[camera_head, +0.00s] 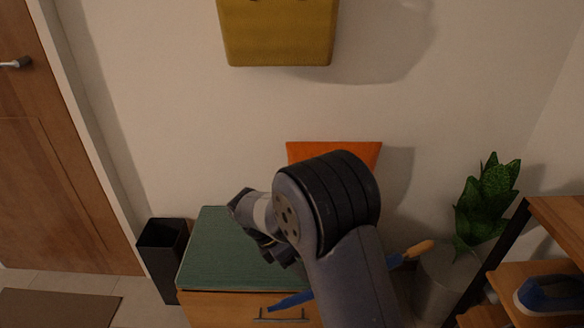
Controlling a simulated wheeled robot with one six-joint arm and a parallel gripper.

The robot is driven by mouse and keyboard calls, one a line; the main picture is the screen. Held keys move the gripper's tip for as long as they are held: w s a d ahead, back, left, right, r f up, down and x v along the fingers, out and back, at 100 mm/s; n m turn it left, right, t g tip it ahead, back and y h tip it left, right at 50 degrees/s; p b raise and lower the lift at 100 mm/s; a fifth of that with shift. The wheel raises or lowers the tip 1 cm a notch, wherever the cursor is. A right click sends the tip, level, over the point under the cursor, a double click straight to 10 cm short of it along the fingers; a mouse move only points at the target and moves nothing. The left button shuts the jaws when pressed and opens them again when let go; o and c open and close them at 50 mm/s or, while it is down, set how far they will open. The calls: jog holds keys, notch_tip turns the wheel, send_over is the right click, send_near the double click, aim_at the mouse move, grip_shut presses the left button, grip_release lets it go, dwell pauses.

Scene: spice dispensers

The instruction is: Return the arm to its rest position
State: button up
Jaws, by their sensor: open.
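My arm rises from the bottom of the head view, with a thick black joint in the middle. It bends left to a smaller wrist part. My gripper (275,253) shows as small dark parts just below the wrist, over the green-topped cabinet, partly hidden by the arm. It is open, and I see nothing held in it.
The cabinet (225,250) has a green top. An orange panel (333,152) stands behind my arm. A yellow box (280,35) hangs above. A black bin (162,252) stands left, a potted plant (485,200) and wooden shelf (560,215) right. A wooden-handled blue item (290,300) passes behind my arm.

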jog(key=b+x, duration=0.4)
jog(key=x, duration=0.6)
jog(key=shift+f, duration=0.4)
notch_tip(320, 180, up, 4)
jog(key=shift+d+r+p, duration=0.1)
jog(key=shift+p, duration=0.85)
jog(key=shift+r, duration=0.55)
jog(key=shift+f, duration=0.1)
